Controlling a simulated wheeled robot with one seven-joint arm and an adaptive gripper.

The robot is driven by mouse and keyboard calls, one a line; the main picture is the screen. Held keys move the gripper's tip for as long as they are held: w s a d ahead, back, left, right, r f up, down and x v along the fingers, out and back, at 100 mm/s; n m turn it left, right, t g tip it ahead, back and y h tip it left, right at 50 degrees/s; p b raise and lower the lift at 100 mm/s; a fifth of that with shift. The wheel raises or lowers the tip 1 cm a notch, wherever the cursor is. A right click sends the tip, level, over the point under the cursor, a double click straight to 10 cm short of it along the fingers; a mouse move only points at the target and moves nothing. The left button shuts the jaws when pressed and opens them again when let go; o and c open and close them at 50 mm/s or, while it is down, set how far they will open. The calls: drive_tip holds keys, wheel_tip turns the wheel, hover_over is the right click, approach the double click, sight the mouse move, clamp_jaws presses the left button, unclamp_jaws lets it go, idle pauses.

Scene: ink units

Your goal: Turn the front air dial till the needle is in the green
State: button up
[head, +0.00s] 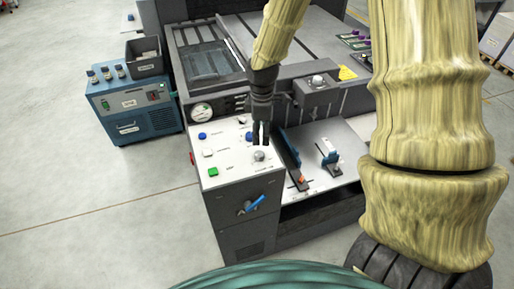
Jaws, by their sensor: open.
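A white control panel (222,168) tops the dark cabinet at the near corner of the press. A round silver dial (259,156) sits near its right edge. A second silver dial (317,80) is on a dark box farther back; I cannot read which is labelled front air. A round gauge (202,111) with a white face and some green is at the panel's back left; its needle is too small to read. My gripper (260,144) points down, open, just above and behind the near silver dial in the picture. Contact cannot be told.
Blue, white and green buttons (213,172) dot the panel. A blue lever (252,204) is on the cabinet front. A blue unit (137,107) with knobs stands left. Floor at left is clear.

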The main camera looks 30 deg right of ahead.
sight(259, 153)
drive_tip(key=f, duration=0.2)
drive_tip(key=f+p, duration=0.1)
drive_tip(key=shift+w+a+f, duration=0.25)
drive_tip(key=shift+a, duration=0.1)
wheel_tip(259, 153, down, 2)
drive_tip(key=shift+s+f+p, duration=0.15)
drive_tip(key=shift+p, duration=0.2)
drive_tip(key=shift+f+p, duration=0.6)
drive_tip(key=shift+f, duration=1.55)
drive_tip(key=shift+c, duration=0.3)
drive_tip(key=c, duration=1)
